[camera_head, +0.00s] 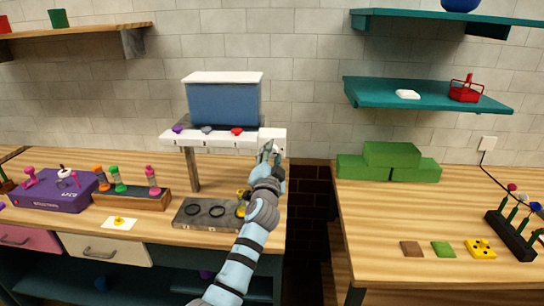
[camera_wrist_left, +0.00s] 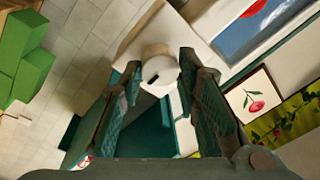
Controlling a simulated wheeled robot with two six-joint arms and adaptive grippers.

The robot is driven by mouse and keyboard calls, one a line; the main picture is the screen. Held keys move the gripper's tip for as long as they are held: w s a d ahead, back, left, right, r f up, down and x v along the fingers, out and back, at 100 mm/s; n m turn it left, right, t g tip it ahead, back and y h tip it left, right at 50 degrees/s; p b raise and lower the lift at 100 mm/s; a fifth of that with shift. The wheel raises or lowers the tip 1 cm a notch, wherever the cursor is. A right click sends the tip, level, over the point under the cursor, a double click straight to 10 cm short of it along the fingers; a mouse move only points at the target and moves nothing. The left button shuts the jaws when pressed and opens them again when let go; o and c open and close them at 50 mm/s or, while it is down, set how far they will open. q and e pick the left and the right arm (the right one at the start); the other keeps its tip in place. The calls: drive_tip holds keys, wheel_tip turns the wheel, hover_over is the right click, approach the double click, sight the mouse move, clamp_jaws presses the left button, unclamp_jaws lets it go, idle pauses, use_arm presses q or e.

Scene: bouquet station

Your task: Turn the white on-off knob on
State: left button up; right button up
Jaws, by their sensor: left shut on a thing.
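The white knob (camera_wrist_left: 160,68) shows in the left wrist view as a round white piece with a short dark mark on its face. It sits on a white panel. My left gripper (camera_head: 268,153) is at the right end of the white dispenser shelf (camera_head: 222,139) in the head view, and it hides most of the knob there. In the left wrist view the two fingers of my left gripper (camera_wrist_left: 160,78) are on either side of the knob, shut on it. Which setting the mark points to cannot be read. My right gripper is not in view.
A blue tank (camera_head: 223,104) with a white lid stands on the dispenser shelf. Purple, grey and red pieces sit along its top. A dark tray with rings (camera_head: 192,222) lies below. Green blocks (camera_head: 391,155) stand on the right table, past a gap between tables.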

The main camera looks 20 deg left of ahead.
use_arm(q)
drive_tip(key=o, duration=0.9)
drive_tip(key=shift+r, duration=0.15)
drive_tip(key=shift+o, duration=1.3)
drive_tip(key=shift+a, duration=0.1)
drive_tip(key=shift+w+f, duration=0.15)
drive_tip(key=shift+f, duration=0.05)
drive_tip(key=v, duration=1.2)
